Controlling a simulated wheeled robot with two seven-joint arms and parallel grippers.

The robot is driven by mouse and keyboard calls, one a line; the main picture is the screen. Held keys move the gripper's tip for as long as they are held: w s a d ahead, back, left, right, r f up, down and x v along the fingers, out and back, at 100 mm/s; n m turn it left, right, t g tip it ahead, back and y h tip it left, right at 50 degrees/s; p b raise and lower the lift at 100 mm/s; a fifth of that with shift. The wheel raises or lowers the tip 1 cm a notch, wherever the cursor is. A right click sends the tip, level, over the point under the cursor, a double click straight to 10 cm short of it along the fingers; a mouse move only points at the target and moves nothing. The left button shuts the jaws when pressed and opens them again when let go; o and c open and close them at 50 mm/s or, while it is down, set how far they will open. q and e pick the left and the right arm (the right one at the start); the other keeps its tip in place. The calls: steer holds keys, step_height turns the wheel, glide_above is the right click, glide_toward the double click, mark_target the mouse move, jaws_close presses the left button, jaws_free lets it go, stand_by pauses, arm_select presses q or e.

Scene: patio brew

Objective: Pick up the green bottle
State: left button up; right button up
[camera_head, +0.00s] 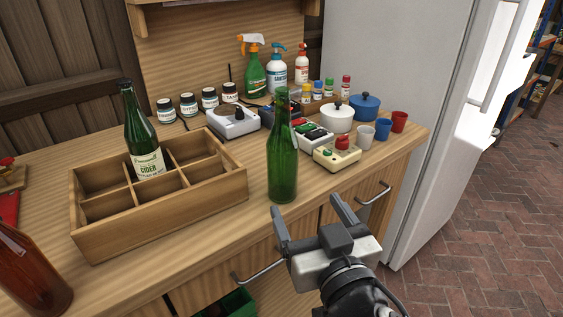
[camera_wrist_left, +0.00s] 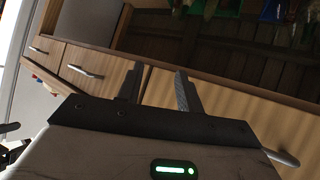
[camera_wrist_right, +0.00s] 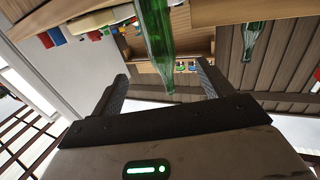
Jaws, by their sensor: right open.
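A plain green bottle (camera_head: 283,155) stands upright near the counter's front edge, right of the crate. In the right wrist view the green bottle (camera_wrist_right: 157,35) shows between and beyond the fingertips. My right gripper (camera_head: 307,208) is open and empty, in front of and slightly below the bottle, apart from it as far as I can tell. A second green bottle with a cider label (camera_head: 141,135) stands in the wooden crate (camera_head: 165,222). My left gripper (camera_wrist_left: 155,78) shows only in its wrist view, fingers apart and empty, near cabinet fronts.
A brown bottle (camera_head: 32,275) stands front left. Behind the green bottle are a white scale (camera_head: 232,120), a cream device with a red knob (camera_head: 337,155), pots and cups. A cabinet handle (camera_head: 258,268) juts out below the counter's edge.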

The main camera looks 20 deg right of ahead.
mark_target(287, 169)
steer(key=w+p, duration=0.1)
steer(key=w, duration=0.9)
steer(key=shift+w+d+p, duration=0.1)
steer(key=shift+w+p, duration=0.1)
steer(key=shift+p, duration=0.2)
steer(key=w, duration=0.4)
steer(key=shift+w+f+p, duration=0.3)
steer(key=shift+p, duration=0.1)
steer(key=c, duration=1.2)
